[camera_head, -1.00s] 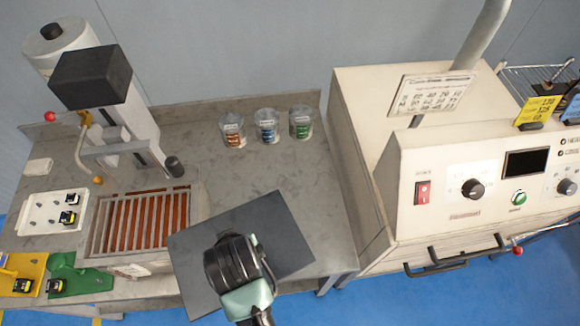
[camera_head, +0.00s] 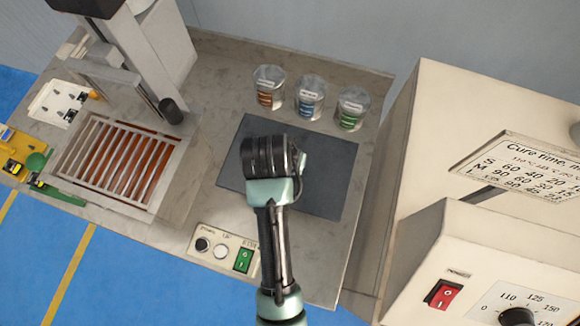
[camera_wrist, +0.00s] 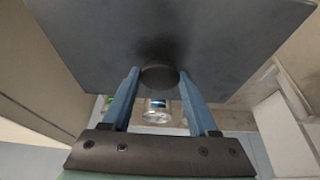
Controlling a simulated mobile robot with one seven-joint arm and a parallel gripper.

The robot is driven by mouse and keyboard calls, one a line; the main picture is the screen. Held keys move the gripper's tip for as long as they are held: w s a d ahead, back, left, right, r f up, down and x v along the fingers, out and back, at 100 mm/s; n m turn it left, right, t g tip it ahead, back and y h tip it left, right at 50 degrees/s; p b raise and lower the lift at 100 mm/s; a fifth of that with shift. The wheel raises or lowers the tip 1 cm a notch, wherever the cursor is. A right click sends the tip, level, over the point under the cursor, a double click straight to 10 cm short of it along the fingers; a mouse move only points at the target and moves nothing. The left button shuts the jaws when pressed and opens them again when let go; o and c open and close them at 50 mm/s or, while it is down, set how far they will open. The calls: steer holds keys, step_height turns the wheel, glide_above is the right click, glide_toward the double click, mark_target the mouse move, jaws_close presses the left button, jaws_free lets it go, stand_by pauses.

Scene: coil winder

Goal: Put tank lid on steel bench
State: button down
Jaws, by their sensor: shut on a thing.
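The tank lid (camera_head: 325,175) is a flat dark grey plate. In the head view it is over the right part of the steel bench (camera_head: 215,100), in front of three jars. My gripper (camera_wrist: 160,78) is shut on the lid's round dark knob, its two blue fingers on either side of it in the wrist view. The lid's plate (camera_wrist: 190,40) fills the top of the wrist view. In the head view my wrist hides the knob and the lid's left middle part. I cannot tell whether the lid touches the bench top.
Three labelled jars (camera_head: 311,97) stand behind the lid. An open tank with a slatted rack (camera_head: 118,160) is at the left, with a small switch panel (camera_head: 222,248) at the bench front. A cream oven cabinet (camera_head: 500,110) stands close on the right.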

step_height(320, 180, down, 10)
steer(key=shift+r, duration=0.1)
stand_by(0.4)
steer(key=shift+c, duration=0.8)
jaws_free()
steer(key=shift+f, duration=0.2)
